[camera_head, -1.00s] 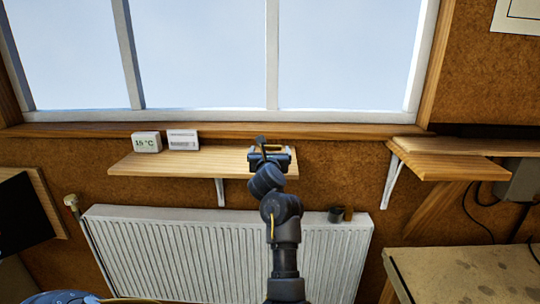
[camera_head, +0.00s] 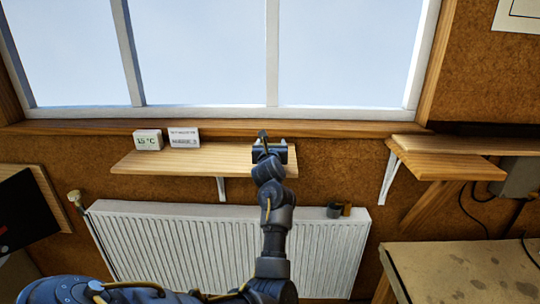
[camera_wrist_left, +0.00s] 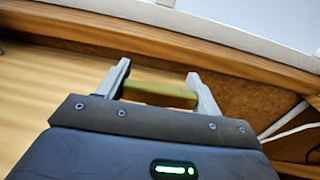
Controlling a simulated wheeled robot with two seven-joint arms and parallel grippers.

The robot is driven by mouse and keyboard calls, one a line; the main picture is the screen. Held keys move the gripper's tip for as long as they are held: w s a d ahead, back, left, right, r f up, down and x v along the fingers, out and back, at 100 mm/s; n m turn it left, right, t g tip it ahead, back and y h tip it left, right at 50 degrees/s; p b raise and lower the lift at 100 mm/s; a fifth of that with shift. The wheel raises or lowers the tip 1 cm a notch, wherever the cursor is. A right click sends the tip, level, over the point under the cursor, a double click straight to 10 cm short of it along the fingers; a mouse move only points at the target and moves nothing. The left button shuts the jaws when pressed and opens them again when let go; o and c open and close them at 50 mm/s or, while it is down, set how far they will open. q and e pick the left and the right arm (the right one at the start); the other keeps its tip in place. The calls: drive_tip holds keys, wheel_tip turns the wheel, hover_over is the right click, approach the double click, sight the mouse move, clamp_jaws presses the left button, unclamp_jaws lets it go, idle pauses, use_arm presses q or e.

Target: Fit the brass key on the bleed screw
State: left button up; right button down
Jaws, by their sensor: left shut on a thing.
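My left gripper (camera_head: 269,147) is over the right end of the small wooden shelf under the window. In the left wrist view its two pale fingers (camera_wrist_left: 158,88) are shut on a yellow-green brass bar, the brass key (camera_wrist_left: 160,94), which lies crosswise between them. The key cannot be made out in the head view. The white radiator (camera_head: 220,245) hangs on the wall below the shelf, partly behind my left arm. I cannot make out the bleed screw on it. My right gripper is not in view.
The shelf (camera_head: 185,160) holds a green-digit thermometer (camera_head: 147,140) and a white card (camera_head: 184,138) at its left.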

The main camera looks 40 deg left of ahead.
use_arm(q)
drive_tip(key=shift+c, duration=0.5)
drive_tip(key=shift+r, duration=0.1)
drive_tip(key=shift+r, duration=0.25)
wheel_tip(320, 180, up, 2)
drive_tip(key=shift+r+b, duration=0.1)
drive_tip(key=shift+b, duration=0.65)
drive_tip(key=s+d+r+b, duration=0.1)
drive_tip(key=s+d+r, duration=0.4)
drive_tip(key=s+r, duration=0.5)
drive_tip(key=shift+s, duration=1.6)
